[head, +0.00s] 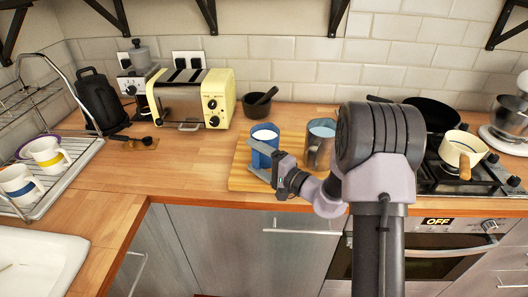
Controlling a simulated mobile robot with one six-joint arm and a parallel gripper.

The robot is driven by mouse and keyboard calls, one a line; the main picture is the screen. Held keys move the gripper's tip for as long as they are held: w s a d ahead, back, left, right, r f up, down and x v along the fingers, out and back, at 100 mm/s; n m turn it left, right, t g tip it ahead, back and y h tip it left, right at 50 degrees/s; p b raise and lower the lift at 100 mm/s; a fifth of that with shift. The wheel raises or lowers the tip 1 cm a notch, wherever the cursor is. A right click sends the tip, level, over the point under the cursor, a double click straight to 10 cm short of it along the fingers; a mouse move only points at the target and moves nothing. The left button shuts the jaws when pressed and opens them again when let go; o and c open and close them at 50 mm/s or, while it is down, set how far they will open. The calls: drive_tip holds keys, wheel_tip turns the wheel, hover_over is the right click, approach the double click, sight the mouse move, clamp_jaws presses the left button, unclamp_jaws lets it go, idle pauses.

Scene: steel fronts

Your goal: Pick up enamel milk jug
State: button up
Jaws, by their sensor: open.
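A blue jug with a white inside (265,134), which looks like the enamel milk jug, stands upright on a wooden board (240,182) on the counter. My gripper (258,160) is open, with its fingers reaching left at the jug's front side. Fingers and gripper body hide the jug's lower part. I cannot tell whether the fingers touch it or lie around it. A second, greyish metal jug with a light blue inside (320,132) stands to the right on the board, partly behind my arm.
A yellow toaster (218,98) and a dark mortar with pestle (258,105) stand behind. A hob with a cream saucepan (462,143) is at right. A dish rack with mugs (47,155) and a sink (40,262) are at left.

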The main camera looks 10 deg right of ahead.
drive_tip(key=c, duration=1.5)
clamp_jaws()
drive_tip(key=shift+r, duration=0.25)
